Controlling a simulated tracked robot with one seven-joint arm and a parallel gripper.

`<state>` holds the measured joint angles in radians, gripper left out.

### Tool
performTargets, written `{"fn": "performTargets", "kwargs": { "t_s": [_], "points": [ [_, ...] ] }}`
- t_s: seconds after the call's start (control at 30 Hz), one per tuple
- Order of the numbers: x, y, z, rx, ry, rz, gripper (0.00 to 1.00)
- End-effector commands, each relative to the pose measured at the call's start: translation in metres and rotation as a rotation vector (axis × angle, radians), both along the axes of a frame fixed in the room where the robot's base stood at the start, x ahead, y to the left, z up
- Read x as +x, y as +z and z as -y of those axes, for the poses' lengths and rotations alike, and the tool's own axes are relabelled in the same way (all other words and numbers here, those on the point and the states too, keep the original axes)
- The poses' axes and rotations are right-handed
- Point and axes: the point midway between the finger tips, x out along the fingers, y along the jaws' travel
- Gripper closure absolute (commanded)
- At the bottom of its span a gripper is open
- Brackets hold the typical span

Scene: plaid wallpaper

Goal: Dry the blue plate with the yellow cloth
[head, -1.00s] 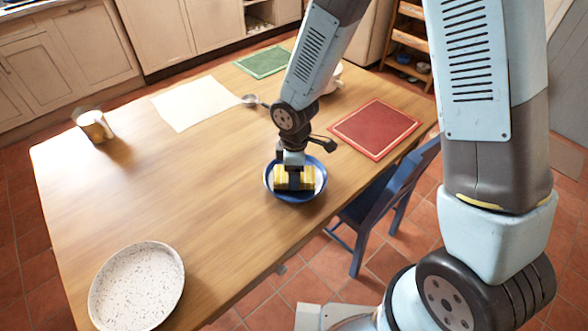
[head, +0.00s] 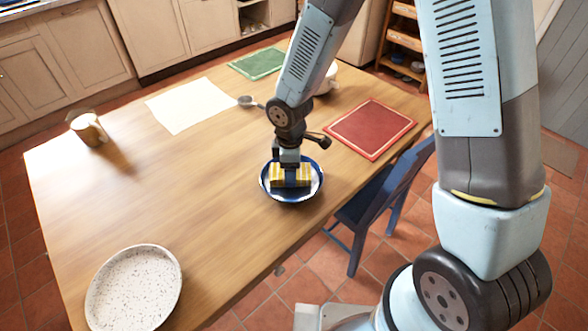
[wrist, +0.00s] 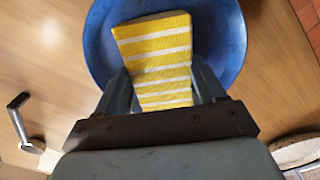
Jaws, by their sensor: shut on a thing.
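The blue plate (head: 292,198) lies on the wooden table near its right edge, with a dark blue rim and a paler middle. It also shows in the wrist view (wrist: 105,45), below my gripper. The yellow cloth (wrist: 155,50), folded into a block with white stripes, is over the plate; it shows in the head view too (head: 277,181). My gripper (head: 291,176) points down over the plate and is shut on the cloth, with one finger on each side. The cloth seems to touch the plate's inside, but the contact is hidden.
A red mat (head: 369,128) lies to the right of the plate. A speckled dish (head: 135,290) stands at the front left and a mug (head: 89,129) at the far left. A white sheet (head: 188,103), a spoon (head: 247,101) and a green mat (head: 257,63) lie farther back. A blue chair (head: 375,205) stands beside the table.

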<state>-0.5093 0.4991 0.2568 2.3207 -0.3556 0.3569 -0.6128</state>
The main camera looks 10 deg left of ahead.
Motion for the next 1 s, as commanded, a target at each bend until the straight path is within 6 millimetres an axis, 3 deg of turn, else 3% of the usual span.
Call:
{"fn": "performTargets", "kwargs": {
  "t_s": [0.37, 1.0],
  "points": [
    [0.000, 0.005, -0.002, 0.001, -0.001, 0.002, 0.59],
    [0.000, 0.066, -0.002, 0.002, -0.001, 0.004, 0.59]
  ]
}}
